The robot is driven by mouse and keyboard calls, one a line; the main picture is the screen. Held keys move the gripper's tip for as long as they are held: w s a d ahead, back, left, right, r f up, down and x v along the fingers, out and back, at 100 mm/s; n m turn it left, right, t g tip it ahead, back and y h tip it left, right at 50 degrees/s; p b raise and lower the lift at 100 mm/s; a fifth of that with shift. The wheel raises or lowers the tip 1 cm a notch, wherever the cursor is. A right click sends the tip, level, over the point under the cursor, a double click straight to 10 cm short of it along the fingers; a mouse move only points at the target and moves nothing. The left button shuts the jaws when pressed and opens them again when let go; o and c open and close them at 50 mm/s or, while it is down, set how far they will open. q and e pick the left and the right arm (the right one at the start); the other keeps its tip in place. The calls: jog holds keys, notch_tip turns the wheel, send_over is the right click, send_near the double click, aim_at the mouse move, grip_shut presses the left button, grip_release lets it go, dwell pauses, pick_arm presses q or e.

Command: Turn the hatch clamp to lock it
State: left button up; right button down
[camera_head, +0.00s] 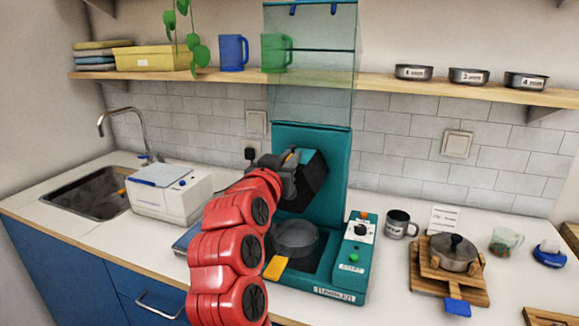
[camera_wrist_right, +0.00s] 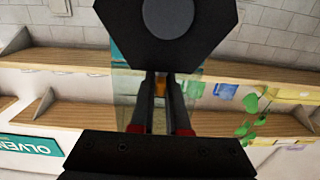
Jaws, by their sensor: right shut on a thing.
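My right gripper (camera_head: 291,161) reaches up to the drum's upper left side. A small orange-yellow piece, apparently the hatch clamp (camera_wrist_right: 160,84), sits between the fingertips in the right wrist view (camera_wrist_right: 161,98), and the gripper is shut on it. The clamp's exact angle and the hatch are mostly hidden by the gripper. In the wrist view, a dark hexagonal face with a grey disc (camera_wrist_right: 168,18) fills the top middle. My left gripper is not in view.
A grey pan (camera_head: 295,238) with a yellow handle sits below the drum. A control panel (camera_head: 357,245) is at its right. A mug (camera_head: 399,224) and a pot (camera_head: 453,251) on a wooden board stand further right. A white box (camera_head: 171,195) stands left, near the sink.

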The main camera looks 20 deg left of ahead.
jog(key=shift+f+h, duration=0.1)
jog(key=shift+h, duration=0.2)
jog(key=c, duration=0.9)
grip_release()
jog(key=s+p, duration=0.3)
jog(key=s, duration=1.4)
jog(key=shift+s+a, duration=0.2)
jog(key=shift+a, duration=0.25)
